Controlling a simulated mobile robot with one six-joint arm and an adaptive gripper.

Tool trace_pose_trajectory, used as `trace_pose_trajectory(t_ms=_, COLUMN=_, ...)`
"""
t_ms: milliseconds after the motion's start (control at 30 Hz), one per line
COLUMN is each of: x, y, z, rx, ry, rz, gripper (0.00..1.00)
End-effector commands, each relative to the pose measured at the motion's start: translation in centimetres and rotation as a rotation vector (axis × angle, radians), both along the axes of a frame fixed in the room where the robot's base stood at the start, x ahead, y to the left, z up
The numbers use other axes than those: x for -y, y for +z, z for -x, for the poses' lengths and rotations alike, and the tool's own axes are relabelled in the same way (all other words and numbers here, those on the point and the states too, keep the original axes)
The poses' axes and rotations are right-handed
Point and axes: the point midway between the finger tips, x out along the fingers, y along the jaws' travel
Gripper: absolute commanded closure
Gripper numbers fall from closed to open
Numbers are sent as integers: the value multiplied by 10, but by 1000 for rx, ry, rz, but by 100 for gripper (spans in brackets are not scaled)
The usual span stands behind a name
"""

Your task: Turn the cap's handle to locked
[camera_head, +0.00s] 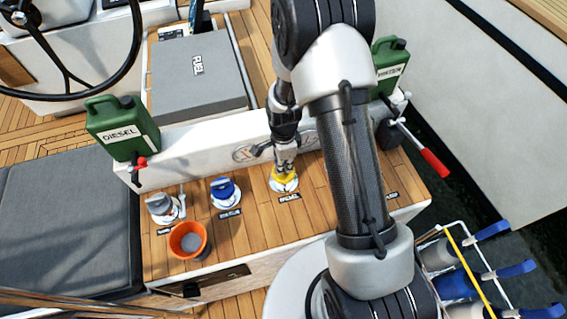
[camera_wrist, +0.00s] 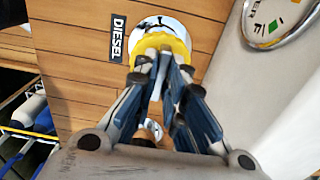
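The yellow cap (camera_head: 285,184) sits on a round metal plate in the wooden deck top, with a small dark label in front of it. In the wrist view the yellow cap (camera_wrist: 179,44) is beside a DIESEL label (camera_wrist: 118,38). My gripper (camera_head: 285,166) points down onto the cap. In the wrist view my gripper's fingertips (camera_wrist: 157,56) come close together over the cap's middle and seem shut on its handle. The fingers hide most of the handle, so I cannot read its angle or any lock marks.
A blue cap (camera_head: 224,189), a grey cap (camera_head: 160,206) and an orange bucket (camera_head: 189,240) stand left on the same deck. A green diesel can (camera_head: 122,128) is behind them. A white upright wall (camera_wrist: 285,105) with a round gauge (camera_wrist: 277,20) is close beside my gripper.

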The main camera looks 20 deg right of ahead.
Motion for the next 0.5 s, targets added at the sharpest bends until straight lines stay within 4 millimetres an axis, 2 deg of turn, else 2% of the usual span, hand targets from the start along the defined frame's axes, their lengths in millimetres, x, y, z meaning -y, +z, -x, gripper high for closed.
trace_pose_trajectory(t_ms=233, x=0, y=0, z=0, rx=0, ry=0, rz=0, gripper=70)
trace_pose_trajectory(t_ms=500, x=0, y=0, z=0, rx=0, ry=1, rz=0, gripper=70)
